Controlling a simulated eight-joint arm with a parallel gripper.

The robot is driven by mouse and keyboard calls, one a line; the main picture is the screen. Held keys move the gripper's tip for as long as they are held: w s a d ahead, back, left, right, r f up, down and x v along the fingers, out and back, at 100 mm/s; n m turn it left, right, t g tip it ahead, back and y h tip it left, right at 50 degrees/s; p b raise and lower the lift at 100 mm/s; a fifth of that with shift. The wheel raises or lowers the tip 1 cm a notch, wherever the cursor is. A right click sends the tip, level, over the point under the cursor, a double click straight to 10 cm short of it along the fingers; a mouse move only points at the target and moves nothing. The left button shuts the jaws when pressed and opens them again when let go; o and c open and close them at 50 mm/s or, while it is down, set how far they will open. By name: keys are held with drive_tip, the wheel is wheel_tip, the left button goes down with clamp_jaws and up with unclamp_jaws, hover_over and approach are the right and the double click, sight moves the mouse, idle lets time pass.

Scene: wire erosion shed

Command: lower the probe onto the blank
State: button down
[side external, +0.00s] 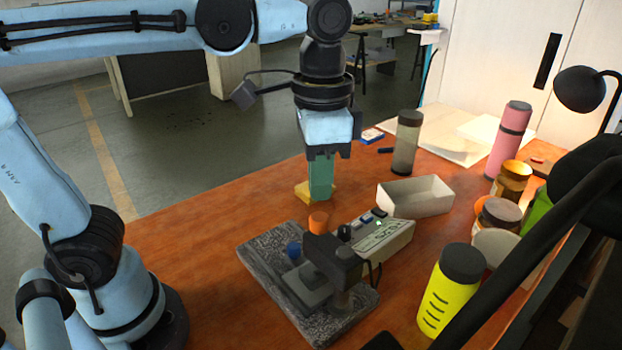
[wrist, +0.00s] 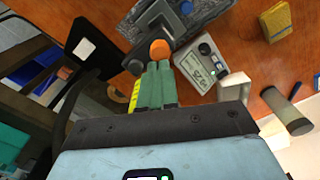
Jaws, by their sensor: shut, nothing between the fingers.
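The gauge stand has a speckled grey stone base (side external: 262,262), a black head (side external: 335,258) and a blue knob (side external: 294,250). An orange knob (side external: 318,222) rises behind the head; it also shows in the wrist view (wrist: 159,48). A flat grey block (side external: 307,285) lies on the base below the head; I cannot tell if it is the blank. The probe tip is hidden. My gripper (side external: 320,197) has green fingers, shut and empty, pointing down just above the orange knob. In the wrist view the fingertips (wrist: 158,64) appear right at the knob; contact is unclear.
A readout box (side external: 385,240) stands beside the stand, with an open white tray (side external: 415,197) behind it. A yellow bottle (side external: 452,290), several jars and a pink flask (side external: 508,140) line the right side. A grey cylinder (side external: 406,142) stands at the back. The table's left part is clear.

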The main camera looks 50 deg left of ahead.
drive_tip(key=shift+r, duration=2.5)
drive_tip(key=a+f+n+t, duration=0.6)
drive_tip(key=a+f, duration=0.5)
drive_tip(key=f, duration=0.2)
drive_tip(key=shift+w+t, duration=0.45)
drive_tip(key=shift+t, duration=0.15)
